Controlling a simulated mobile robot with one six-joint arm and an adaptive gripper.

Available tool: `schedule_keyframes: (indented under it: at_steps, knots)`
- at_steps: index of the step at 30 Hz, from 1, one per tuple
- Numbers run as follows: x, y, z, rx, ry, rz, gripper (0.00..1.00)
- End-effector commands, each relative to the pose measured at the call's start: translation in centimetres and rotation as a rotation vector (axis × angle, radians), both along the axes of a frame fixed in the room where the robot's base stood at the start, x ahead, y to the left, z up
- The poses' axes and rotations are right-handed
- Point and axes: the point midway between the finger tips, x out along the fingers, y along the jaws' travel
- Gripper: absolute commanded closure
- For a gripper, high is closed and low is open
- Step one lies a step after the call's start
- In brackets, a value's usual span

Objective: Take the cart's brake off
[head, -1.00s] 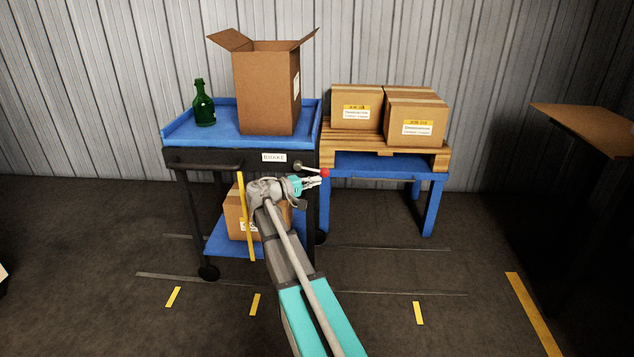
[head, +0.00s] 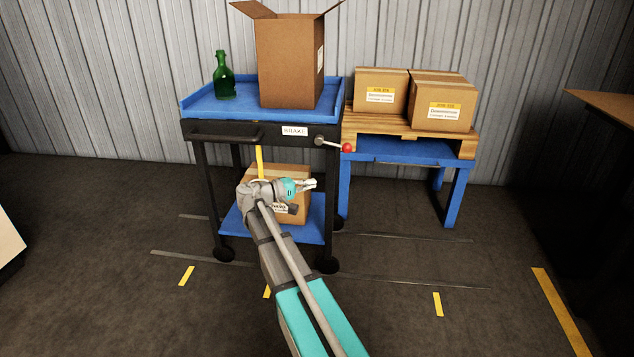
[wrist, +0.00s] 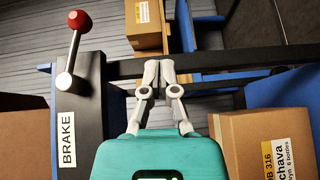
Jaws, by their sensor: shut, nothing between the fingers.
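The blue-and-black cart (head: 213,106) stands ahead, with a white BRAKE label (head: 294,131) on its dark front panel. The brake lever (head: 333,143) sits right of the label, its red knob (head: 348,147) pointing right and slightly down. In the wrist view the lever (wrist: 71,56) and red knob (wrist: 80,22) are at upper left, beside the sideways BRAKE label (wrist: 67,139). My gripper (head: 314,184) is shut and empty, below the lever and apart from it. Its fingertips (wrist: 159,66) show in the wrist view, right of the lever.
A tall open carton (head: 290,65) and a green bottle (head: 223,78) stand on the cart's top. Another carton (head: 265,174) is on its lower shelf. A blue stand (head: 455,196) to the right bears a pallet (head: 391,122) with cartons. A brown-topped table (head: 606,105) is far right.

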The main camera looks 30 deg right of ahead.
Motion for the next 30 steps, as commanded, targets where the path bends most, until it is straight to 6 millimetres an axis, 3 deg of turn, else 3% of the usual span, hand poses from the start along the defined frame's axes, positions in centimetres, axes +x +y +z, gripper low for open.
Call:
schedule_keyframes:
  at_steps: [6,24,30]
  knots:
    - [-0.10,0.94,-0.70,0.000,0.000,0.002,1.00]
    - [-0.13,0.98,-0.66,0.001,0.000,0.001,1.00]
    - [-1.03,1.24,-0.70,0.054,-0.001,0.002,1.00]
